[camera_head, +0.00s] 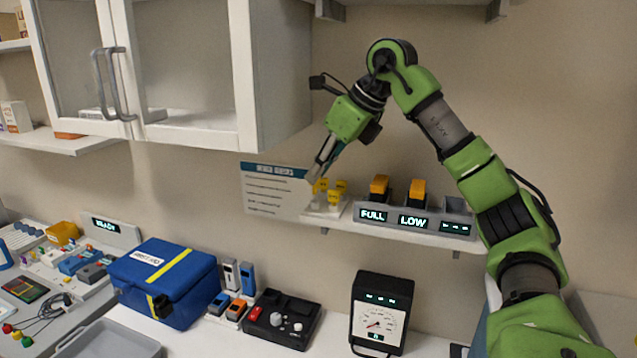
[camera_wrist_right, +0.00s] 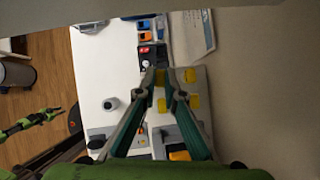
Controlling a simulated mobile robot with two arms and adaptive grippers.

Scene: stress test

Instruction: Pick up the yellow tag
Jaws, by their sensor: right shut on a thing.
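Several small yellow tags sit on a white holder (camera_head: 325,211) on the wall shelf in the head view. One yellow tag (camera_wrist_right: 161,77) shows between the fingertips of my right gripper (camera_wrist_right: 161,73) in the wrist view. The right gripper (camera_head: 316,176) reaches down from above at the holder's left side and is shut on this tag. Whether the tag is clear of the holder cannot be told. Other yellow tags (camera_wrist_right: 193,101) stand just beside the fingers. A green and black arm part, likely my left arm (camera_wrist_right: 35,120), shows small at the left; its jaws are unclear.
A grey charger dock (camera_head: 398,214) with two orange-topped devices stands right of the holder. A printed sign (camera_head: 272,190) is on the wall to the left. Below, the counter holds a blue box (camera_head: 165,283), a black control box (camera_head: 283,320) and a gauge (camera_head: 379,313). A cabinet hangs above left.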

